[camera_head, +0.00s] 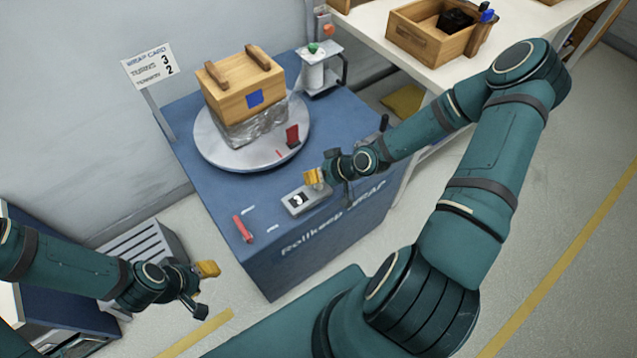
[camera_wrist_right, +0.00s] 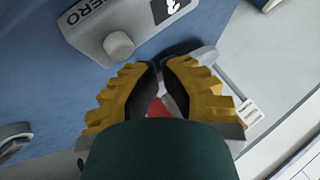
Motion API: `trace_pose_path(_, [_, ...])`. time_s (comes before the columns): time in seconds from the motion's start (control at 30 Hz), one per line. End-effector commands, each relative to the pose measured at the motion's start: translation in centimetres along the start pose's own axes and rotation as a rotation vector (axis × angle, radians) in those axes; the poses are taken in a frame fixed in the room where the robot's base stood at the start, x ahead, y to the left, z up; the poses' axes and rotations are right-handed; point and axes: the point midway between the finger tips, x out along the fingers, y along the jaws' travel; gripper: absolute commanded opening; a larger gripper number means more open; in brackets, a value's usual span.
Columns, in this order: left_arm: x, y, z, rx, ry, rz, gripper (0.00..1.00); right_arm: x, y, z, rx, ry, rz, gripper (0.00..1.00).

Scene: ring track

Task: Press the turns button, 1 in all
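A grey control box (camera_head: 307,200) sits on the front right of the blue wrapping machine. It also shows in the right wrist view (camera_wrist_right: 92,30), with a round grey button (camera_wrist_right: 118,45) beside lettering reading "ERO" and a small black-and-white display. I cannot tell which button is the turns button. My right gripper (camera_head: 313,178) hovers at the far edge of the box in the head view. In the wrist view its yellow-backed fingers (camera_wrist_right: 160,66) meet at the tips, with nothing seen held. My left gripper (camera_head: 207,270) hangs left of the machine; its finger gap is unclear.
A wooden crate (camera_head: 240,85) with film around its base stands on the round turntable (camera_head: 215,152). A red lever (camera_head: 243,228) is at front left. A wrap card (camera_head: 150,65) stands behind. A white table (camera_head: 375,30) holds a wooden box (camera_head: 415,40).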

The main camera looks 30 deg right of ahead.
Motion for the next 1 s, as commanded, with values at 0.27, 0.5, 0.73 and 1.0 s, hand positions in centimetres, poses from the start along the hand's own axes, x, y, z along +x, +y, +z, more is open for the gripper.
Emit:
trace_pose_path(0.27, [0.42,-0.16,0.05,0.0,0.0,0.0,0.47,0.61,0.43,0.43,0.0,0.0,0.0,0.0])
trace_pose_path(0.5, [0.38,-0.14,0.04,0.0,0.0,0.0,0.47,0.58,0.42,0.41,0.0,0.0,0.0,0.0])
trace_pose_path(0.73, [0.39,-0.15,0.04,0.0,0.0,0.0,0.47,0.64,0.46,0.46,0.0,0.0,0.0,0.0])
trace_pose_path(1.0, [0.41,-0.16,0.04,0.0,0.0,0.0,0.47,0.84,0.61,0.6,0.0,0.0,0.0,0.0])
